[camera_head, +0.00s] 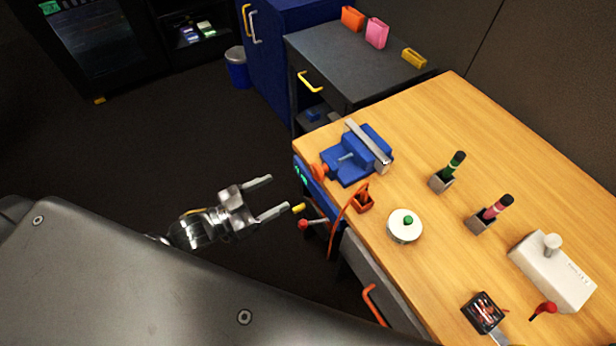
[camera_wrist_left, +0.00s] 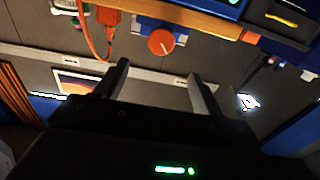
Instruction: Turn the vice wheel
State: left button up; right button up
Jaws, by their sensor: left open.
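The blue vice (camera_head: 350,158) sits at the near left corner of the wooden bench, with a grey metal jaw bar across it. An orange-red wheel (camera_head: 319,172) shows at its left end, by the bench edge, and is partly hard to make out. My left gripper (camera_head: 280,196) is open and empty, left of the bench edge and apart from the vice and wheel. In the left wrist view, the open fingers (camera_wrist_left: 157,85) point towards the bench front, where a round orange knob (camera_wrist_left: 161,42) sits on a blue plate. I cannot tell if that knob is the vice wheel. My right gripper is not in view.
An orange cable (camera_head: 341,215) hangs over the bench edge from an orange block (camera_head: 362,199). A red knob (camera_head: 303,224) sticks out below the edge. A white round button box (camera_head: 404,226) and two holders with handles stand on the bench. Floor left of the bench is clear.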

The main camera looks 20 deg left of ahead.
aim_at(315, 173)
pick_arm(q)
jog(key=p+x, duration=0.2)
jog(key=x, duration=0.9)
jog(key=shift+a, duration=0.1)
jog(key=c, duration=1)
jog(key=shift+m+p, duration=0.3)
jog(key=shift+m, duration=0.9)
jog(key=o, duration=1)
jog(key=shift+s+f, duration=0.1)
